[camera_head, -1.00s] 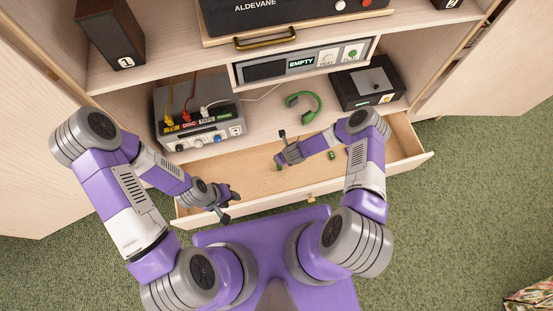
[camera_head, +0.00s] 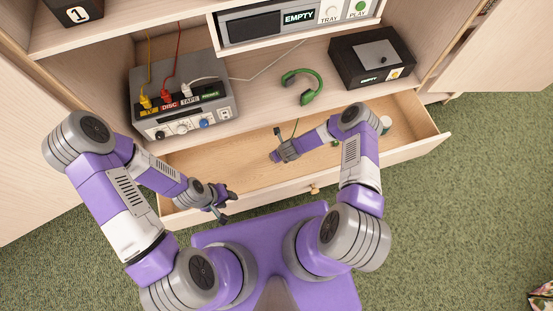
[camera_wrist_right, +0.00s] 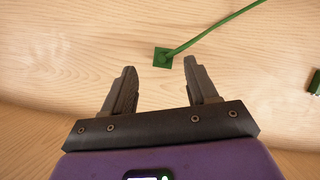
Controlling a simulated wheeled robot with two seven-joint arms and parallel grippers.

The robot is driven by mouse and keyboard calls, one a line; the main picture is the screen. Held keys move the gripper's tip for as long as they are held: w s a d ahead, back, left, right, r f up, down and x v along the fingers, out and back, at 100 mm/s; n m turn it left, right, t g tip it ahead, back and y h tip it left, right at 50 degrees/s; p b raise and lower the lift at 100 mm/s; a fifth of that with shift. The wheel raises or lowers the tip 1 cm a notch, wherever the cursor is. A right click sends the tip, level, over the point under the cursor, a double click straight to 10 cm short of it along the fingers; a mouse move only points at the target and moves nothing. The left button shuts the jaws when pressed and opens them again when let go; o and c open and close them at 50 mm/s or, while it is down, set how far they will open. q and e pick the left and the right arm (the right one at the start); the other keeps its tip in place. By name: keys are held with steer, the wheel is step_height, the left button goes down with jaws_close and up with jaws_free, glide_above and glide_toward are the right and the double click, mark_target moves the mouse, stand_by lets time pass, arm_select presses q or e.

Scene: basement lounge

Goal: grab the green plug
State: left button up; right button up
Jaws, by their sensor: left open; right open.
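In the right wrist view a green square plug (camera_wrist_right: 162,59) with a green cable (camera_wrist_right: 214,31) lies on the pale wooden drawer floor. It sits just beyond the fingertips of my right gripper (camera_wrist_right: 160,72), roughly centred between them. That gripper is open, with nothing between its fingers. In the head view my right gripper (camera_head: 277,151) is low in the open drawer (camera_head: 235,178), and the plug is hidden there; a bit of green cable (camera_head: 296,127) shows above it. My left gripper (camera_head: 226,202) is open and empty over the drawer's front left edge.
Green headphones (camera_head: 302,86) lie on the shelf behind the drawer. A grey device (camera_head: 215,112) with yellow, red and white plugs stands left, a black box (camera_head: 372,58) right. Another small green piece (camera_wrist_right: 314,82) lies right of the plug. The drawer's middle is clear.

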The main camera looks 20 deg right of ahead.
steer(key=b+x, duration=0.1)
steer(key=x, duration=0.2)
steer(key=b+x, duration=0.2)
steer(key=x, duration=0.1)
steer(key=shift+w+d+f, duration=0.15)
steer(key=shift+d+f, duration=0.05)
steer(key=shift+f, duration=0.05)
